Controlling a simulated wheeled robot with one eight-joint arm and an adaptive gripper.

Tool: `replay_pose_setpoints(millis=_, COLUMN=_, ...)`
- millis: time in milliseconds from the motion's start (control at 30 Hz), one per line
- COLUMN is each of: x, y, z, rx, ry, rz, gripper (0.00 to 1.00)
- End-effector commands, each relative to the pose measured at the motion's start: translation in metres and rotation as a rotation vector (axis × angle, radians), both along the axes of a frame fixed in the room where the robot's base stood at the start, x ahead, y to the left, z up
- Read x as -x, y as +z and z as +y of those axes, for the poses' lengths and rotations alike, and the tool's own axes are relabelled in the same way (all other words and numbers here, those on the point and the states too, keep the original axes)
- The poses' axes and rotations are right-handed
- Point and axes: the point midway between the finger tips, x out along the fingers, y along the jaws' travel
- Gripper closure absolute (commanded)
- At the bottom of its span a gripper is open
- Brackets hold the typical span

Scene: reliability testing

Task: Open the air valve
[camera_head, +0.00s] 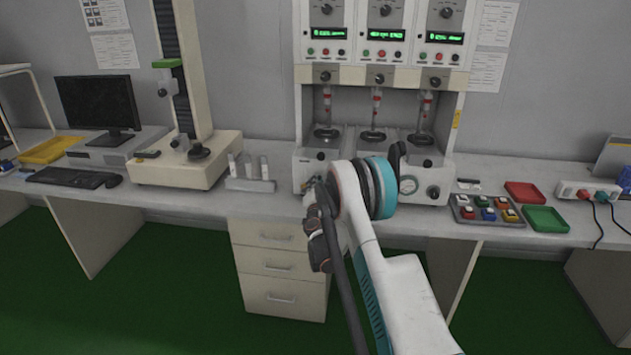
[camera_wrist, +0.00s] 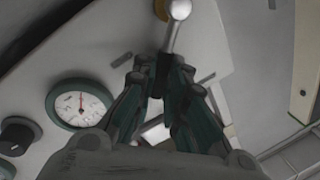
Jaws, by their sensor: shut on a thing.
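The air valve has a silver lever (camera_wrist: 176,28) with a rounded end and a brass-coloured part (camera_wrist: 160,10) beside it. It shows at the top of the wrist view, on the white panel of the test machine (camera_head: 303,172). My gripper (camera_wrist: 165,62) is shut on the lever, whose lower part runs between the dark green fingertips. In the head view my gripper (camera_head: 313,188) is at the lower left front of the machine, and my arm hides most of the valve.
A round pressure gauge (camera_wrist: 80,108) and a black knob (camera_wrist: 18,136) are on the same panel, left of my fingers. On the bench, a white holder with bottles (camera_head: 249,184) stands left of the machine. A button box (camera_head: 486,210) and red tray (camera_head: 525,192) lie right.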

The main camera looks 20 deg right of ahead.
Motion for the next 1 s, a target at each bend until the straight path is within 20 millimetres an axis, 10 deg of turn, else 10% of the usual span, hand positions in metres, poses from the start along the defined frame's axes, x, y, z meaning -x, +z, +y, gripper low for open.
replay_pose_setpoints(millis=1000, x=0.012, y=-0.050, z=-0.016, rx=-0.651, ry=0.000, rz=-0.440, gripper=1.00)
